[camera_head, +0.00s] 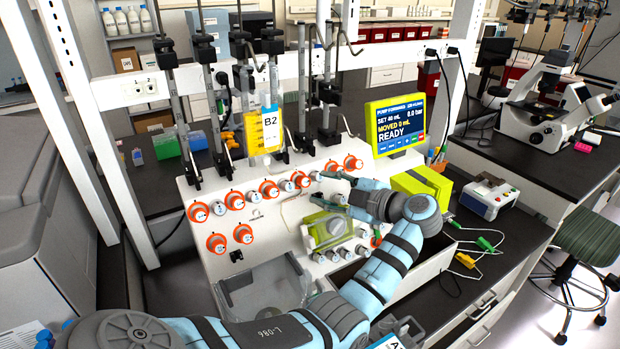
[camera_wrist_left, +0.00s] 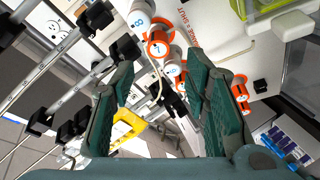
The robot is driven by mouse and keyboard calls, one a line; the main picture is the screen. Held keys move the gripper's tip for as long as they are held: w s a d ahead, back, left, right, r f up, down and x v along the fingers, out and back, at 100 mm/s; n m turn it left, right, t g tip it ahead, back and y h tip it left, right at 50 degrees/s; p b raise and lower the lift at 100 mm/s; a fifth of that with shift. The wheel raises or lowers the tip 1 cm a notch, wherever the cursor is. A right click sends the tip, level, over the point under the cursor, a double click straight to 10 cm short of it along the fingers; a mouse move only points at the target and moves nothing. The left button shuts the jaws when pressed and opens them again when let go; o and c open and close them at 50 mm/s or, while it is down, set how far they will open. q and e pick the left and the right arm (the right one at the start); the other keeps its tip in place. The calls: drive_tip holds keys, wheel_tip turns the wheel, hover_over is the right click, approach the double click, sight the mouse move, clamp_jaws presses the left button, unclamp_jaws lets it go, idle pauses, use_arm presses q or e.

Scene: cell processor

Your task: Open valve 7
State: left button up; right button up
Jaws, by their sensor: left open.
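The pump panel (camera_head: 285,215) has a row of white valves with orange collars. Their numbers are too small to read in the head view, so I cannot tell which is valve 7. My left gripper (camera_head: 318,188) is open over the right part of the row, fingers pointing left. In the left wrist view the open gripper (camera_wrist_left: 160,65) has orange-collared valves beyond and between its fingers. One valve there (camera_wrist_left: 137,20) seems to read 8; an orange collar (camera_wrist_left: 158,44) is close to it. The fingers partly hide other valves. No valve is visibly gripped.
A yellow bag labelled B2 (camera_head: 263,131) hangs behind the row among upright poles (camera_head: 208,110). A display (camera_head: 395,126) reads READY. A green and white unit (camera_head: 327,230) and a clear tray (camera_head: 265,287) sit in front. A dark part and a blue label show at the bottom edge.

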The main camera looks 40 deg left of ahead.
sight(308, 184)
use_arm(q)
drive_tip(key=x, duration=0.4)
drive_tip(key=w+x, duration=0.1)
drive_tip(key=x, duration=0.1)
drive_tip(key=shift+d+f+p, duration=0.1)
drive_tip(key=shift+f+p, duration=0.1)
drive_tip(key=shift+p, duration=0.15)
drive_tip(key=shift+a+f, duration=0.15)
drive_tip(key=shift+a, duration=0.2)
drive_tip(key=shift+s+d, duration=0.15)
drive_tip(key=shift+s, duration=0.05)
drive_tip(key=shift+c, duration=0.3)
clamp_jaws()
drive_tip(key=n+h+b, duration=0.1)
drive_tip(key=n+b, duration=0.3)
drive_tip(key=shift+w+n+g, duration=0.1)
drive_tip(key=shift+n+g, duration=0.2)
drive_tip(key=shift+n, duration=0.1)
drive_tip(key=shift+n+h+b, duration=0.3)
drive_tip(key=shift+n, duration=0.2)
drive_tip(key=shift+r, duration=0.35)
use_arm(e)
drive_tip(key=f, duration=0.1)
drive_tip(key=w+f, duration=0.1)
drive_tip(key=f, duration=0.1)
